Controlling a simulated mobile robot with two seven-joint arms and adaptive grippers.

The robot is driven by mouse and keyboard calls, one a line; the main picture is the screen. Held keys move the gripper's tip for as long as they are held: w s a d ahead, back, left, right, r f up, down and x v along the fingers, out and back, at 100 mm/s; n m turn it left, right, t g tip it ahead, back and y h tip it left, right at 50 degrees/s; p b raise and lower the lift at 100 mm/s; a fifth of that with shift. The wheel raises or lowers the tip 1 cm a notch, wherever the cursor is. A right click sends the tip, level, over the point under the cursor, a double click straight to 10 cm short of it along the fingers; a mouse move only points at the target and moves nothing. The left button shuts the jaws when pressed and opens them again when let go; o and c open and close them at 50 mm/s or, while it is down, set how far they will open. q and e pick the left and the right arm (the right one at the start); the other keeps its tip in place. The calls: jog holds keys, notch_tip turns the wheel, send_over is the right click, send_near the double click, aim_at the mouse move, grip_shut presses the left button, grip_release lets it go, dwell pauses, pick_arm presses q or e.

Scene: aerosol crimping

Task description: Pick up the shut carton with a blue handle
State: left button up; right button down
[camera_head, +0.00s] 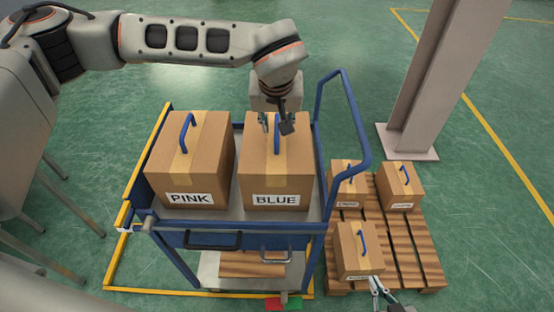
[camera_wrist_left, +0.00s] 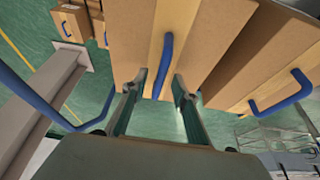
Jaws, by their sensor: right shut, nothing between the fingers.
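A shut brown carton labelled BLUE (camera_head: 275,180) stands on the upper deck of a cart, to the right of a shut carton labelled PINK (camera_head: 190,160), which has a blue handle (camera_head: 187,133). My left gripper (camera_head: 271,123) is above the BLUE carton, pointing down. In the left wrist view its open fingers (camera_wrist_left: 160,92) are on either side of the carton's blue handle (camera_wrist_left: 163,66), with gaps and no visible grip. My right gripper (camera_head: 376,283) is shut and empty at the lower right, close to a pallet carton (camera_head: 358,262).
The blue cart (camera_head: 190,238) has a tall push rail (camera_head: 320,110) right of my left gripper. A wooden pallet (camera_head: 408,250) holds more shut cartons with blue handles, including one at the back right (camera_head: 400,190). A column (camera_head: 430,90) stands behind it.

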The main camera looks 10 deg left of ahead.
pick_arm(q)
jog(key=shift+w+f, duration=0.25)
jog(key=shift+f, duration=0.35)
grip_shut()
jog(key=shift+w+r, duration=0.1)
jog(key=shift+r, duration=0.1)
